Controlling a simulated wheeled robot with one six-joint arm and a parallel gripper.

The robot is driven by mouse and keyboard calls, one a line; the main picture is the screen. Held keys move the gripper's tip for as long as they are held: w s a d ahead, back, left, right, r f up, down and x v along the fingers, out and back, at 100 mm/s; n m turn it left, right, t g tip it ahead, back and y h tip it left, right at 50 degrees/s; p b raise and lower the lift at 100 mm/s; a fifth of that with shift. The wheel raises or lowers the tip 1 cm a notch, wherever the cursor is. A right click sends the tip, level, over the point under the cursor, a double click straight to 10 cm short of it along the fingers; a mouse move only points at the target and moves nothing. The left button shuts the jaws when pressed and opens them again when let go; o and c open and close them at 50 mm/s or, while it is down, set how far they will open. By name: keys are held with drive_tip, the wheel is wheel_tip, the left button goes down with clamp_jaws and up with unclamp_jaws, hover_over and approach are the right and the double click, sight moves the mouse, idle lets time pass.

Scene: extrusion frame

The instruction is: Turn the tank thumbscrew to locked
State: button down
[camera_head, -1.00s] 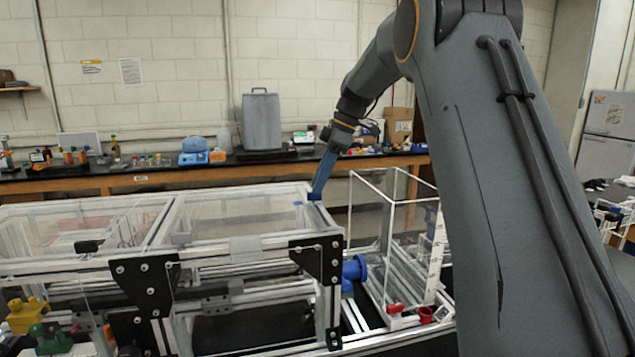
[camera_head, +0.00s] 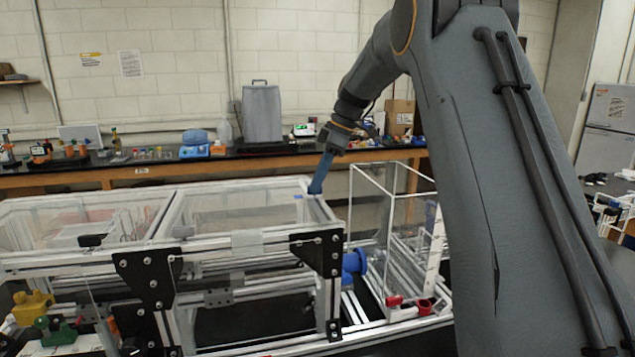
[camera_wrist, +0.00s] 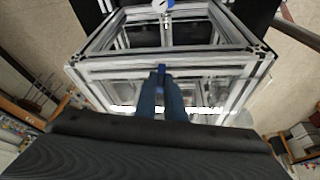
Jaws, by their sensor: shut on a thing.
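My gripper (camera_head: 316,191) reaches down to the top back right corner of the clear-walled extrusion frame (camera_head: 240,243) in the head view. In the wrist view its two blue fingers (camera_wrist: 162,88) are close together, shut on a small blue piece between their tips, which I take to be the tank thumbscrew (camera_wrist: 161,70). The piece sits at the frame's rail. The fingers cover much of it, and I cannot tell its turn angle. In the head view the fingertips hide it.
A blue round fitting (camera_head: 354,262) sticks out from the frame's right side, beside an open clear tank (camera_head: 392,205). A red part (camera_head: 394,301) and a red cup (camera_head: 425,307) are at its front. A cluttered bench (camera_head: 120,176) stands behind.

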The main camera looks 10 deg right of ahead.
drive_tip(key=m+t+b, duration=0.1)
drive_tip(key=m+b, duration=0.2)
drive_tip(key=m, duration=0.1)
drive_tip(key=shift+s+t, duration=0.1)
drive_tip(key=shift+t, duration=0.2)
drive_tip(key=m, duration=0.1)
drive_tip(key=m+t+h+b, duration=0.1)
drive_tip(key=m, duration=0.1)
drive_tip(key=shift+s+a+m, duration=0.15)
drive_tip(key=shift+m, duration=0.15)
drive_tip(key=m+h, duration=0.1)
drive_tip(key=m, duration=0.3)
drive_tip(key=shift+a+t+h, duration=0.15)
drive_tip(key=shift+t+h, duration=0.25)
drive_tip(key=shift+m+h, duration=0.7)
drive_tip(key=shift+m, duration=1.1)
drive_tip(key=c, duration=1.8)
unclamp_jaws()
drive_tip(key=shift+c, duration=0.2)
drive_tip(key=b+v, duration=0.2)
drive_tip(key=v, duration=0.6)
drive_tip(key=shift+b, duration=0.4)
